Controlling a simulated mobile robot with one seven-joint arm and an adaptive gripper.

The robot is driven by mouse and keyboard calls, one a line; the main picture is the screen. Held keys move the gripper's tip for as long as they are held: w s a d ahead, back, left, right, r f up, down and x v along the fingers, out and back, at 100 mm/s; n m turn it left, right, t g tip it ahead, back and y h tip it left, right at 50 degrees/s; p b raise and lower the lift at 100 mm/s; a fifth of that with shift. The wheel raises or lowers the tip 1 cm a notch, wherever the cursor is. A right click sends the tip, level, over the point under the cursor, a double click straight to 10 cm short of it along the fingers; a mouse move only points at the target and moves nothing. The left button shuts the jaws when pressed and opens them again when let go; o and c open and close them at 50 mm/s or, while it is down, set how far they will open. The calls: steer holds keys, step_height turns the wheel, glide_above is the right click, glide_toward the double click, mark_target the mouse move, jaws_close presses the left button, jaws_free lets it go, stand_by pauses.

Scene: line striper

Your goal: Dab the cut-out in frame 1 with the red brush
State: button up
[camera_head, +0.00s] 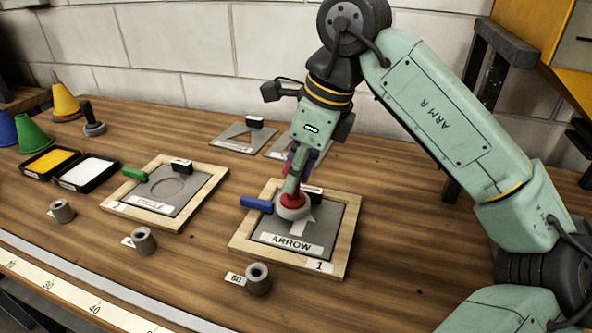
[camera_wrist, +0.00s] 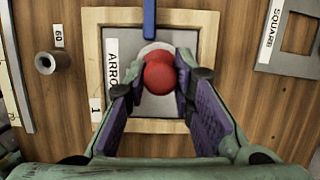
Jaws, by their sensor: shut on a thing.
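Frame 1 (camera_head: 347,242) is a wooden frame with a "1" tag, holding a grey plate (camera_head: 265,249) labelled ARROW. My gripper (camera_head: 293,190) is above this plate, shut on the red brush (camera_head: 293,199). The brush has a red handle and a pale round head, and stands roughly upright over the middle of the plate. In the wrist view the red handle (camera_wrist: 159,77) sits between my fingers and hides most of the cut-out. Part of the white arrow cut-out (camera_head: 300,226) shows beside the brush head. Whether the head touches the plate I cannot tell.
A blue handle (camera_head: 257,204) lies at frame 1's edge. A second frame (camera_head: 213,187) with a circle plate stands to the left. Grey cylinders (camera_head: 258,279) line the front. Yellow and white paint trays (camera_head: 90,174), cones (camera_head: 66,103) and a black-handled brush (camera_head: 92,122) are further left.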

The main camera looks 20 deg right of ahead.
steer(key=shift+f+b, duration=0.4)
steer(key=shift+f, duration=0.1)
steer(key=shift+r, duration=0.15)
stand_by(0.3)
steer(key=shift+r+p, duration=1.5)
steer(key=shift+r, duration=0.65)
steer(key=shift+r+p, duration=1.8)
steer(key=shift+r, duration=0.75)
steer(key=shift+f, duration=0.1)
